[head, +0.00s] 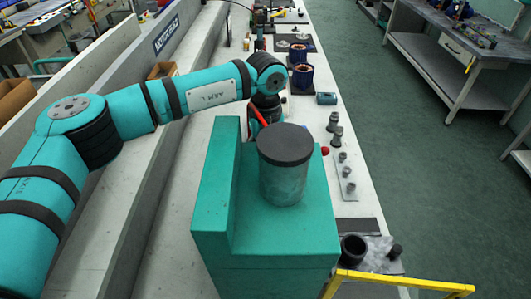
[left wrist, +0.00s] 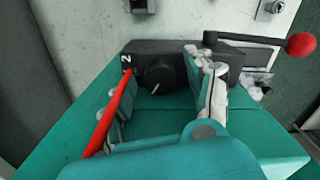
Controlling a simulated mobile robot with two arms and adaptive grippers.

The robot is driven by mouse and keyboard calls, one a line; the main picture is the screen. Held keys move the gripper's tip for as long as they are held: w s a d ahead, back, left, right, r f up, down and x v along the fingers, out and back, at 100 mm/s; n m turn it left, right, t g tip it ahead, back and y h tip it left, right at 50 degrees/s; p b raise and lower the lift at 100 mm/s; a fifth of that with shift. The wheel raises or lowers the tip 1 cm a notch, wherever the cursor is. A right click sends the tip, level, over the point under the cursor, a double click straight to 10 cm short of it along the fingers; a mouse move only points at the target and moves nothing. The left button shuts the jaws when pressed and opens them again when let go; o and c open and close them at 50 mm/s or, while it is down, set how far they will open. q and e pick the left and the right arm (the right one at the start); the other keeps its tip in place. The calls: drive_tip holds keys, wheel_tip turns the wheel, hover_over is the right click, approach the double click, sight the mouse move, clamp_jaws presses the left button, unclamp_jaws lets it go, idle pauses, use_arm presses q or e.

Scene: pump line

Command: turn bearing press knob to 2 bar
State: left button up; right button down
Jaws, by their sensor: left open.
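The bearing press (head: 265,225) is a teal block with a dark-topped grey cylinder, in front in the head view. Its knob (left wrist: 158,75) is black and round on a dark panel in the left wrist view. A short white mark on the knob points down and slightly left. A white "2" (left wrist: 126,57) is at the panel's left end. My left gripper (left wrist: 161,84) is open, with its fingers on either side of the knob; I cannot tell whether they touch it. In the head view its fingertips are hidden behind the press. My right gripper is in neither view.
A dark lever with a red ball (left wrist: 300,45) sticks out right of the panel. Blue motor housings (head: 302,76) and several grey metal parts (head: 345,171) stand on the white bench. A yellow rail (head: 400,281) is at the near right.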

use_arm(q)
drive_tip(key=c, duration=1.1)
drive_tip(key=shift+f+m+b, duration=0.25)
drive_tip(key=shift+m+b, duration=0.45)
drive_tip(key=shift+b, duration=0.55)
clamp_jaws()
drive_tip(key=shift+r+m+b, duration=0.2)
drive_tip(key=shift+m+b, duration=0.25)
drive_tip(key=shift+m, duration=0.25)
drive_tip(key=shift+r, duration=0.15)
drive_tip(key=o, duration=1.1)
unclamp_jaws()
wheel_tip(320, 180, up, 12)
